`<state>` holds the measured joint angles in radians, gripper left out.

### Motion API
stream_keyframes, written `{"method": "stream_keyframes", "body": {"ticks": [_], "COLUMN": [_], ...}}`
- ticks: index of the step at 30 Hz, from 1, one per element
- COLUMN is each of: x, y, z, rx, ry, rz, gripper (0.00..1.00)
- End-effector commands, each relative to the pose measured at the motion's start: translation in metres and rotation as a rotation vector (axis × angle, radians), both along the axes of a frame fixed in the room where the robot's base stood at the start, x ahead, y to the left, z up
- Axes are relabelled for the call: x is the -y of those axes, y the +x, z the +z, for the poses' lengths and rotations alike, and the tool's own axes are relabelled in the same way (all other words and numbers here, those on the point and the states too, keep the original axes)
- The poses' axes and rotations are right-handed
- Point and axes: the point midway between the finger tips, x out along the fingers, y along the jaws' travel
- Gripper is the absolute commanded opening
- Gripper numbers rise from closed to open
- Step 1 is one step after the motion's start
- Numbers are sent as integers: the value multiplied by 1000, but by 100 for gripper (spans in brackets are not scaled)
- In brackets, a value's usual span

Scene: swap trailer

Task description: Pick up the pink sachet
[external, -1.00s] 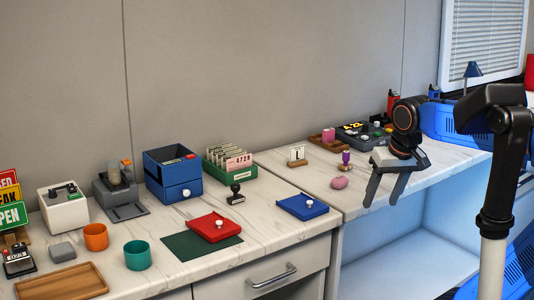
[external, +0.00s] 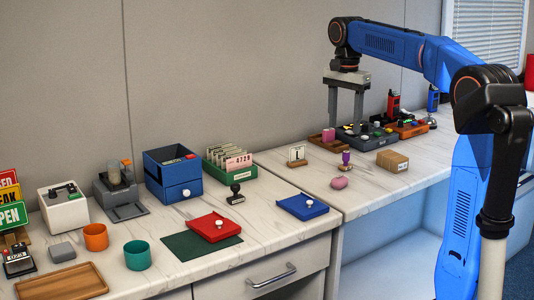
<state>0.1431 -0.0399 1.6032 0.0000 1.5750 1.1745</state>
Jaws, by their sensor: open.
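A small upright pink packet (external: 328,135), which looks like the pink sachet, stands in a low wooden holder (external: 316,139) at the back of the right counter. A rounded pink lump (external: 339,183) lies alone nearer the counter's front edge; it is too small to tell what it is. My gripper (external: 345,122) is open and empty, fingers pointing down. In the picture its left finger comes down just beside the pink packet and its right finger over the grey tray. I cannot tell the exact height or whether it touches anything.
A grey compartment tray (external: 365,139) with small items is right of the wooden holder. A red bottle (external: 393,104) is behind.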

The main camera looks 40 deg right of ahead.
Motion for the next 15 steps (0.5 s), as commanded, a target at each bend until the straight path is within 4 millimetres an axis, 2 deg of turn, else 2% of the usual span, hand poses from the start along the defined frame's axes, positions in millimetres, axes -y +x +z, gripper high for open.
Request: {"method": "stream_keyframes", "body": {"ticks": [5,15], "x": [1,1], "y": [2,2], "z": [-14,-73], "rx": [-6,-5], "ry": [0,1], "rz": [-12,-10], "gripper": [53,53]}}
